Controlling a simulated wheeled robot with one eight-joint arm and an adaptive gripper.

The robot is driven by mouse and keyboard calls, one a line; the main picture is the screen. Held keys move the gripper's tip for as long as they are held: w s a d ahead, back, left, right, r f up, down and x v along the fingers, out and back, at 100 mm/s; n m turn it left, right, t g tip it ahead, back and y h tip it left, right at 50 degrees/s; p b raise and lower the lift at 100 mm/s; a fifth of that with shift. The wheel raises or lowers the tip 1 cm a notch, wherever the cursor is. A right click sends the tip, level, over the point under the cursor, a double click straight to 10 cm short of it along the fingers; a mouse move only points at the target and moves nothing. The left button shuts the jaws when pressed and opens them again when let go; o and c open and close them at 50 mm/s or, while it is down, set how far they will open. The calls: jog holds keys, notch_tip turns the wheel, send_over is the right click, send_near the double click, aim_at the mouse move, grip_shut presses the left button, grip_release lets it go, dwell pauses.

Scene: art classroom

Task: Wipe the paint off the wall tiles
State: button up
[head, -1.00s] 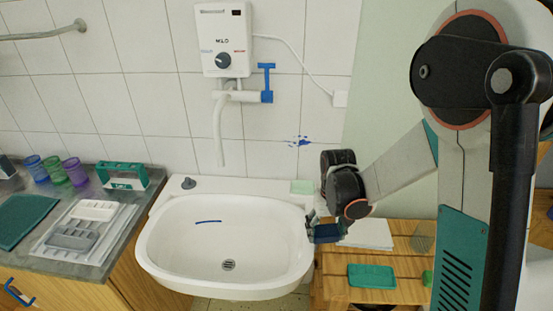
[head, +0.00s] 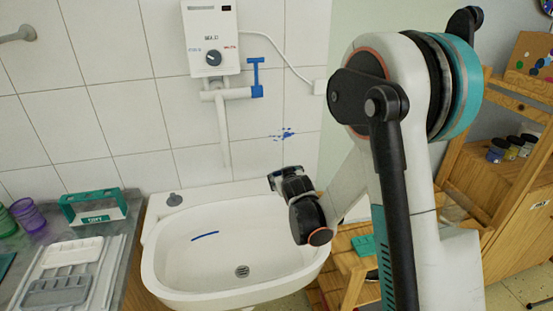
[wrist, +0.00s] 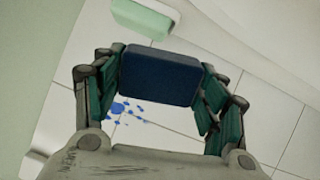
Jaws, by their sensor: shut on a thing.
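Blue paint spatters (head: 283,134) mark the white wall tiles right of the tap. They also show in the wrist view (wrist: 122,108), partly behind my gripper. My gripper (wrist: 160,80) is shut on a dark blue sponge-like block (wrist: 160,72), gripped between its green-padded fingers. In the head view my gripper (head: 275,182) is over the sink's back right corner, below the paint and apart from it. The block is mostly hidden there.
The white sink (head: 175,250) has a blue streak (head: 204,236) in its basin. A heater (head: 212,40) and blue-handled tap (head: 257,80) hang above. A pale green block (wrist: 145,17) shows in the wrist view. A wooden bench (head: 345,245) stands right.

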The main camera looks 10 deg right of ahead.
aim_at(269, 135)
jog(key=w+r+t, duration=0.1)
jog(key=r+t, duration=0.1)
jog(key=w+a+r+n+t+y+b, duration=0.1)
jog(key=r+t, duration=0.1)
jog(key=r, duration=0.1)
jog(key=w+a+r+t+b, duration=0.1)
jog(key=r, duration=0.2)
jog(key=shift+w+a+n+t+y, duration=0.1)
jog(key=shift+w+n+t+y, duration=0.1)
jog(key=shift+n+t+y, duration=0.15)
jog(key=shift+w, duration=3)
jog(key=shift+w, duration=0.85)
jog(key=shift+r, duration=0.1)
jog(key=shift+r, duration=0.3)
jog(key=shift+s, duration=0.1)
jog(key=shift+s, duration=2.9)
